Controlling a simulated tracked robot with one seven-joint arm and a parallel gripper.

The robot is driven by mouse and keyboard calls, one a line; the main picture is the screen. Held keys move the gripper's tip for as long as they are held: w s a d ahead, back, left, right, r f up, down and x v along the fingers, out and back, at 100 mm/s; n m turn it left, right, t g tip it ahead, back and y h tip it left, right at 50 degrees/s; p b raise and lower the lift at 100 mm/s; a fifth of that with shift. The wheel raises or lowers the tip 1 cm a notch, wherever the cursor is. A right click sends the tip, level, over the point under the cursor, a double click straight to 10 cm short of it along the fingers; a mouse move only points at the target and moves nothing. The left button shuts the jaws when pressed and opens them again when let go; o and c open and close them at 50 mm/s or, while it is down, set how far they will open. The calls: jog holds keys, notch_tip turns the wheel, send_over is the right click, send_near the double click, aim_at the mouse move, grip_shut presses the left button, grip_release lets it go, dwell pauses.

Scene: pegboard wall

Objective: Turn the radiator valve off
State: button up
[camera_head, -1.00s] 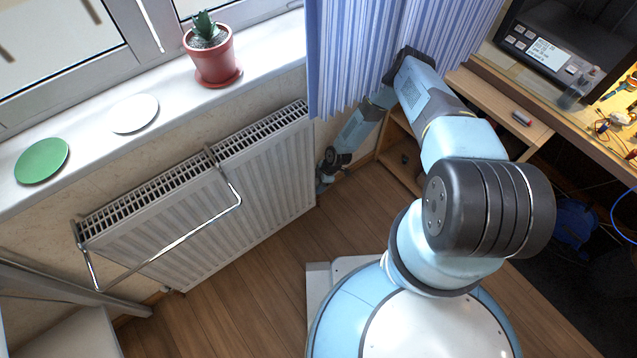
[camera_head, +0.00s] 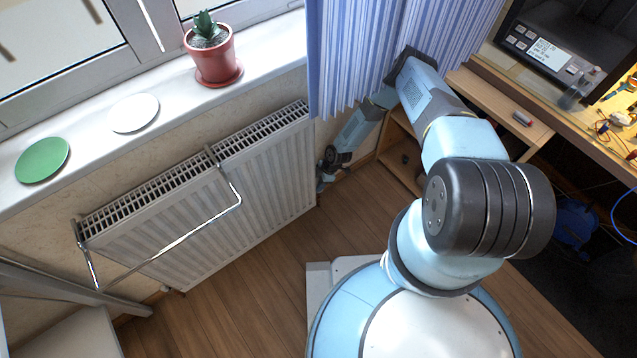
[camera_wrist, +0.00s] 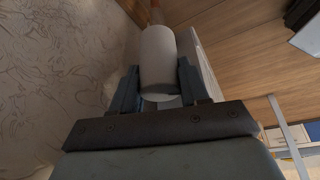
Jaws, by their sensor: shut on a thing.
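The white radiator (camera_head: 215,205) hangs on the wall under the window in the head view. Its valve knob, a white cylinder (camera_wrist: 157,58), shows in the wrist view between the two dark fingers of my gripper (camera_wrist: 155,88). The fingers are shut on the knob, one on each side. In the head view my gripper (camera_head: 322,182) is low at the radiator's right end, by the curtain's lower edge, and the knob is hidden there.
A chrome rail (camera_head: 180,240) sticks out from the radiator's front. A potted plant (camera_head: 212,58), a white disc (camera_head: 135,113) and a green disc (camera_head: 42,160) are on the windowsill. A blue striped curtain (camera_head: 345,50) hangs beside my arm. A wooden desk (camera_head: 500,105) stands at the right.

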jog(key=n+g, duration=0.1)
jog(key=n, duration=0.2)
jog(key=n+g+h, duration=0.1)
jog(key=n, duration=0.2)
jog(key=shift+n, duration=0.3)
jog(key=shift+s, duration=0.1)
dwell(0.4)
jog(key=o, duration=1)
jog(key=shift+o, duration=0.2)
